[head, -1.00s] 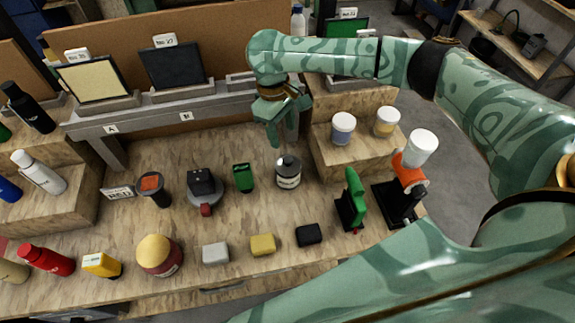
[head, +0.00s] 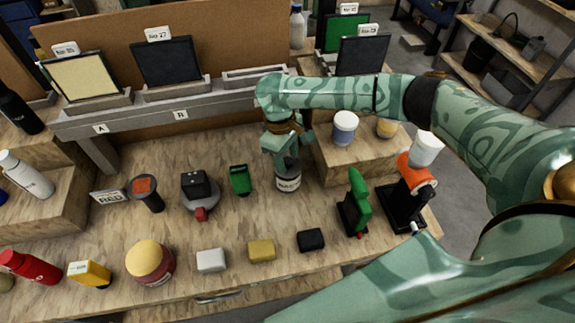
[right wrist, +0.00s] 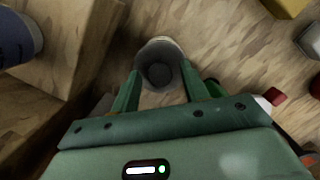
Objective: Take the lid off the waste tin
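The waste tin (head: 288,183) stands upright on the wooden bench, a pale can with a dark lid and a label. My right gripper (head: 283,160) points down at its top and hides most of the lid. In the right wrist view the dark round lid (right wrist: 160,74) lies between the two fingertips of the right gripper (right wrist: 160,82). The fingers are apart, one on each side of the lid; I cannot tell whether they touch it. My left gripper is not in view.
A green item (head: 240,180) and a dark block on a round base (head: 196,186) stand left of the tin. A wooden riser (head: 350,165) with tubs (head: 344,130) is close on the right. Small blocks (head: 261,250) lie in front, with bare bench between.

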